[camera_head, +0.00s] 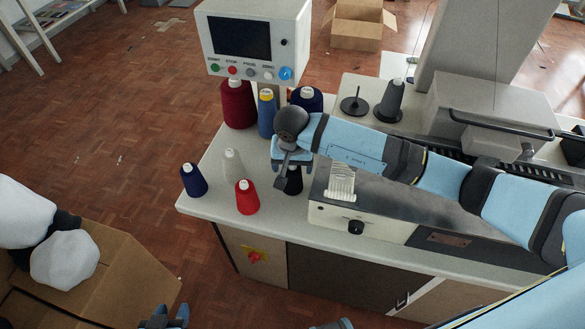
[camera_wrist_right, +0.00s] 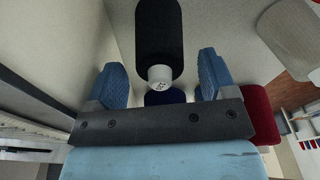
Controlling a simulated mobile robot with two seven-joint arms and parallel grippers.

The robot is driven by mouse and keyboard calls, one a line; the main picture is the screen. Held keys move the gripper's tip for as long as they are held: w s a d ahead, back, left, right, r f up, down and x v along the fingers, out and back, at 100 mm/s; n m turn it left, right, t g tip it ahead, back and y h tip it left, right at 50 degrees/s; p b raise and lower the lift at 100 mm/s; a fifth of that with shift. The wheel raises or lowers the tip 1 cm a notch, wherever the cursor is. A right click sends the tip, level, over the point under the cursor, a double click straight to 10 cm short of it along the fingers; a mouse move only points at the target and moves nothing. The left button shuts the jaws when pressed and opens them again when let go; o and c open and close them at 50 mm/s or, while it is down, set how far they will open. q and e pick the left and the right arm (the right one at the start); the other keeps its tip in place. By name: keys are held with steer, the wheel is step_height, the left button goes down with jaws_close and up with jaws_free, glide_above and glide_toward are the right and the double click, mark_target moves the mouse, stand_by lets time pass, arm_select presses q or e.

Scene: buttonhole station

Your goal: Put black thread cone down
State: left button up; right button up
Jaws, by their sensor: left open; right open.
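A black thread cone (camera_head: 293,184) stands on the white table, partly hidden under my right gripper (camera_head: 290,160) in the head view. In the right wrist view the black cone (camera_wrist_right: 159,35) lies just beyond the fingers, its white tip toward the gripper. My right gripper (camera_wrist_right: 165,88) is open, with a blue finger on either side of the cone's tip and visible gaps to both. My left gripper (camera_head: 165,320) is open and empty at the bottom edge, away from the table and partly cut off.
Around it stand dark blue (camera_head: 194,180), white (camera_head: 233,163), red (camera_head: 247,197), dark red (camera_head: 238,104) and blue-yellow (camera_head: 267,113) cones. A dark grey cone (camera_head: 389,101) stands beside an empty spindle (camera_head: 354,103). The control panel (camera_head: 254,42) and sewing machine (camera_head: 365,215) are close by.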

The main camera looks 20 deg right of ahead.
steer(key=r, duration=0.5)
steer(key=s+r, duration=0.1)
steer(key=r, duration=0.2)
steer(key=shift+a+r, duration=0.15)
steer(key=shift+a, duration=0.05)
steer(key=shift+s+r, duration=0.1)
steer(key=shift+r, duration=0.55)
